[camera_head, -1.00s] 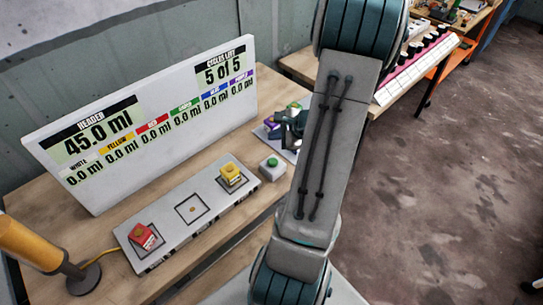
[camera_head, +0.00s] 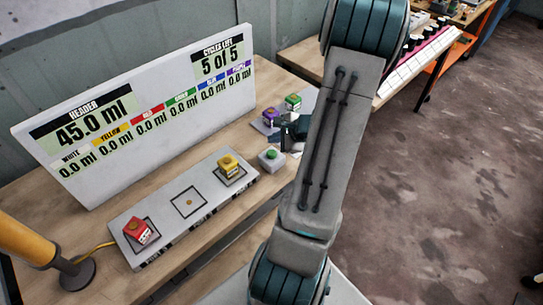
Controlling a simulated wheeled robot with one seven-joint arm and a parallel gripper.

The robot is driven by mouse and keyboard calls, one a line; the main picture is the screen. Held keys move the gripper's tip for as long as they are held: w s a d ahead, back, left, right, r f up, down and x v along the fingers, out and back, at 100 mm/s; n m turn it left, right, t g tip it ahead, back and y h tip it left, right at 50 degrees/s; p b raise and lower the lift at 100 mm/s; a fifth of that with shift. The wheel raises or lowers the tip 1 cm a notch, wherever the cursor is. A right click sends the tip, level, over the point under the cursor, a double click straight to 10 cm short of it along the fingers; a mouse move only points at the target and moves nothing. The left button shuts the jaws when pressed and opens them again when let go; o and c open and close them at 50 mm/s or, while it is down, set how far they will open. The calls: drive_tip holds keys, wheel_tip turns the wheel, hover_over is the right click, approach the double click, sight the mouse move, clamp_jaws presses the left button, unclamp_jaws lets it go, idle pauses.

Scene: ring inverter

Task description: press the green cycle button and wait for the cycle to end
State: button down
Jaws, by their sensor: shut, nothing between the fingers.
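The green cycle button (camera_head: 271,154) sits on a small grey box on the wooden bench, right of the yellow block. My gripper (camera_head: 287,137) is shut and empty, just behind and to the right of the button box. It is partly hidden by my arm, and I see no contact with the button.
A grey strip (camera_head: 211,220) in front of the board holds a red block (camera_head: 138,231) at left, an empty square in the middle and a yellow block (camera_head: 229,165) at right. Purple (camera_head: 270,117) and green (camera_head: 293,102) blocks stand behind my gripper. A yellow post (camera_head: 30,238) stands front left.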

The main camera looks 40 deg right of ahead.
sight(275, 154)
drive_tip(key=shift+f+b, duration=1.5)
drive_tip(key=shift+f, duration=0.2)
idle(0.7)
drive_tip(key=shift+f+b, duration=0.45)
drive_tip(key=shift+b, duration=0.25)
drive_tip(key=shift+f+b, duration=0.45)
drive_tip(key=shift+b, duration=0.2)
idle(0.6)
drive_tip(key=shift+r, duration=0.1)
drive_tip(key=shift+r+p, duration=0.5)
drive_tip(key=shift+r, duration=0.35)
drive_tip(key=shift+r+p, duration=1.65)
drive_tip(key=shift+r, duration=0.9)
